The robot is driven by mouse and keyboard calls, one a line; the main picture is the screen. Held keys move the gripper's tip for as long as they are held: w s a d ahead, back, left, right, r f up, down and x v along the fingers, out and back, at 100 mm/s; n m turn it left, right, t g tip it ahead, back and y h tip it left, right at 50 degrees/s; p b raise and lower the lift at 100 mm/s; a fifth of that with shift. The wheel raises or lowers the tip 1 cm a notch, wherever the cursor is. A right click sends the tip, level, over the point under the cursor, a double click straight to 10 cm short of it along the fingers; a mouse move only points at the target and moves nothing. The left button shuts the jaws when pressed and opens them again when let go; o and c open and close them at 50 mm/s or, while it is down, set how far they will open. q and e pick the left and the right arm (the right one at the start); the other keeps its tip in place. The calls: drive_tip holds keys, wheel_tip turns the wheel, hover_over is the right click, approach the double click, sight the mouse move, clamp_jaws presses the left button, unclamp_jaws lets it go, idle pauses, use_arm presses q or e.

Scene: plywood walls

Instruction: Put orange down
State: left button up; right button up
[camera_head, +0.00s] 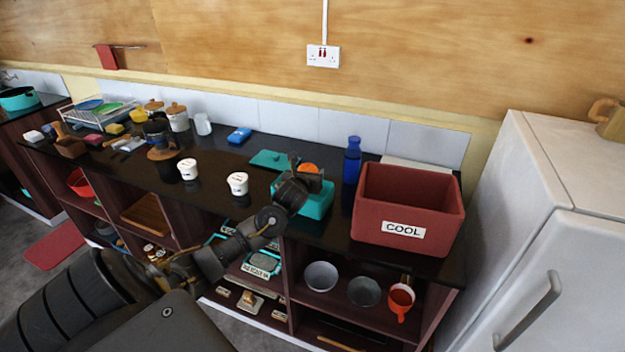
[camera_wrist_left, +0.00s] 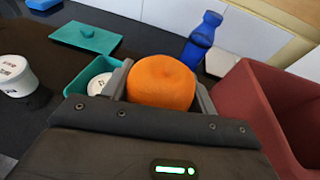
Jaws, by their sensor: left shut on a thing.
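The orange (camera_head: 310,169) is between the fingers of my left gripper (camera_head: 309,178), which is shut on it. In the left wrist view the orange (camera_wrist_left: 161,82) fills the space between the fingers. The gripper is over or beside a teal open box (camera_head: 318,203) on the dark counter. The same teal box (camera_wrist_left: 84,85) shows in the wrist view with a white round item (camera_wrist_left: 99,83) in it. I cannot tell how high the orange is above the box. My right gripper is not in view.
A red crate labelled COOL (camera_head: 408,208) stands to the right of the teal box. A blue bottle (camera_head: 352,160) is behind, and a teal lid (camera_head: 270,159) lies at the back left. White tubs (camera_head: 238,184) stand left on the counter. A white fridge (camera_head: 540,230) is far right.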

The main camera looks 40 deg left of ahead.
use_arm(q)
drive_tip(key=shift+w+a+f, duration=0.2)
drive_tip(key=shift+w+f, duration=0.5)
drive_tip(key=shift+f, duration=0.1)
drive_tip(key=f, duration=0.2)
drive_tip(key=f+p, duration=0.1)
drive_tip(key=f, duration=0.1)
drive_tip(key=shift+w, duration=0.35)
drive_tip(key=shift+f, duration=0.3)
drive_tip(key=shift+f+b, duration=0.3)
drive_tip(key=o, duration=1.1)
drive_tip(key=shift+c, duration=0.2)
